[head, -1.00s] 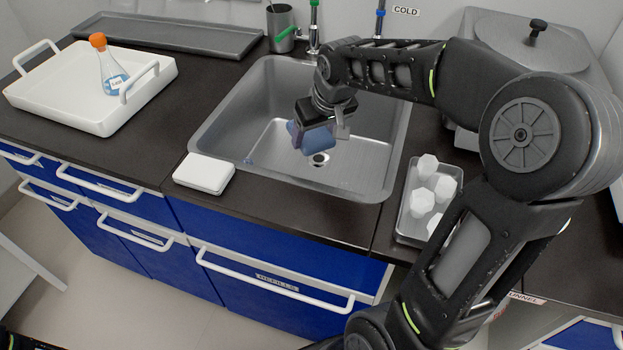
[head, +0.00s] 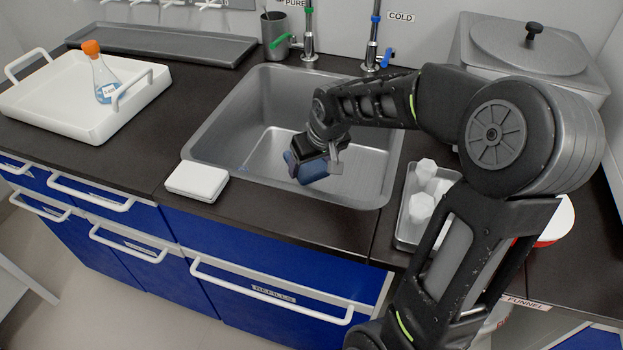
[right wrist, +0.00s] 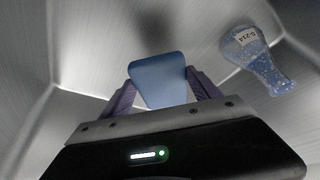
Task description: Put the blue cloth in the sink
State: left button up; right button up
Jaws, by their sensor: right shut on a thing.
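The blue cloth (head: 312,173) is a small, block-like blue piece held in my right gripper (head: 307,168), inside the metal sink (head: 215,140). In the right wrist view the blue cloth (right wrist: 158,80) sits between the two purple fingers of the right gripper (right wrist: 158,88), which are shut on it. Grey sink walls surround it there. I cannot tell whether the cloth touches the sink floor. The drain is hidden in the head view. My left gripper is not in view.
A clear, blue-speckled labelled flask (right wrist: 252,58) lies in the sink. A white box (head: 197,181) sits at the sink's front left edge. A tray of white pieces (head: 410,232) is on the right. A white tray (head: 75,118) holds an orange-capped flask (head: 101,72). Taps (head: 373,45) stand behind.

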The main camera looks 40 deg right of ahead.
jog(key=shift+f+b, duration=0.5)
jog(key=shift+f, duration=2)
jog(key=shift+f, duration=0.1)
jog(key=o, duration=1)
jog(key=shift+f, duration=0.1)
jog(key=o, duration=0.5)
jog(key=shift+c, duration=0.2)
jog(key=shift+r, duration=0.45)
jog(key=p+v, duration=0.2)
jog(key=v, duration=0.9)
jog(key=shift+r, duration=0.3)
